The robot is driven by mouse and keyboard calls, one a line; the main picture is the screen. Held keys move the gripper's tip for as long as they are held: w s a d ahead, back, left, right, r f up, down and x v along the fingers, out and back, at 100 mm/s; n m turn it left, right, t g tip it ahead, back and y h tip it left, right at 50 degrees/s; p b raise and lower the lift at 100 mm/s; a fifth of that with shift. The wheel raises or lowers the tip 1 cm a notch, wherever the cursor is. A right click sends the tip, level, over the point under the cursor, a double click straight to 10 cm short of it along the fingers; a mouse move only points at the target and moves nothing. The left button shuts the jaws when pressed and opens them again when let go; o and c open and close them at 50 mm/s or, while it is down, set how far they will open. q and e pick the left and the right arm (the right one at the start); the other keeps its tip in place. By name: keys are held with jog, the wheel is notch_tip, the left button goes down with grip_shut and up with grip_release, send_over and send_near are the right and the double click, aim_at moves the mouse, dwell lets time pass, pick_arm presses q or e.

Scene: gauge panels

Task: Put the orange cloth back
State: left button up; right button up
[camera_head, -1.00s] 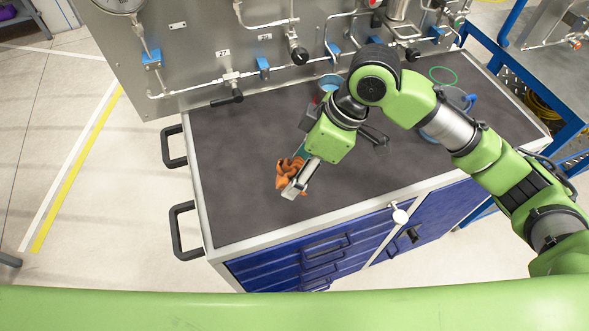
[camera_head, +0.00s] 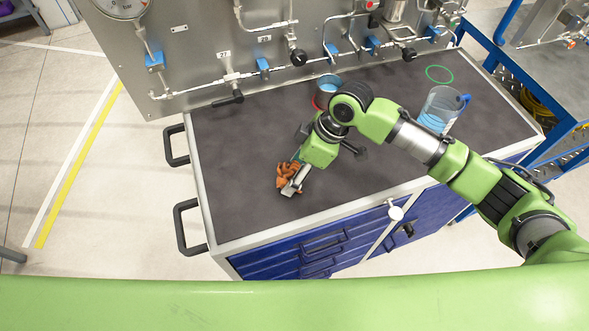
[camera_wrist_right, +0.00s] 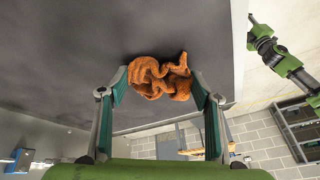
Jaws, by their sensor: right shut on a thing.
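The crumpled orange cloth (camera_head: 286,171) is at the left-middle part of the dark worktop, at the tip of my right gripper (camera_head: 293,186). My right gripper is shut on it. In the right wrist view the bunched cloth (camera_wrist_right: 160,78) sits between the fingertips against the dark worktop. I cannot tell whether it still touches the worktop.
The grey-topped cart (camera_head: 235,200) has blue drawers in front. A blue-grey cup (camera_head: 328,88), a clear jug (camera_head: 442,105) and a green ring (camera_head: 440,74) stand or lie toward the back. A gauge panel (camera_head: 200,50) with pipes and valves rises behind. The worktop's left side is clear.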

jog(key=shift+f, duration=0.2)
jog(key=o, duration=1)
jog(key=shift+r, duration=0.1)
jog(key=shift+r, duration=0.2)
jog(key=shift+w+d+r, duration=0.1)
jog(key=shift+d+r, duration=0.1)
jog(key=shift+r, duration=0.1)
jog(key=b+v, duration=0.2)
jog(key=v, duration=0.9)
jog(key=shift+r, duration=0.1)
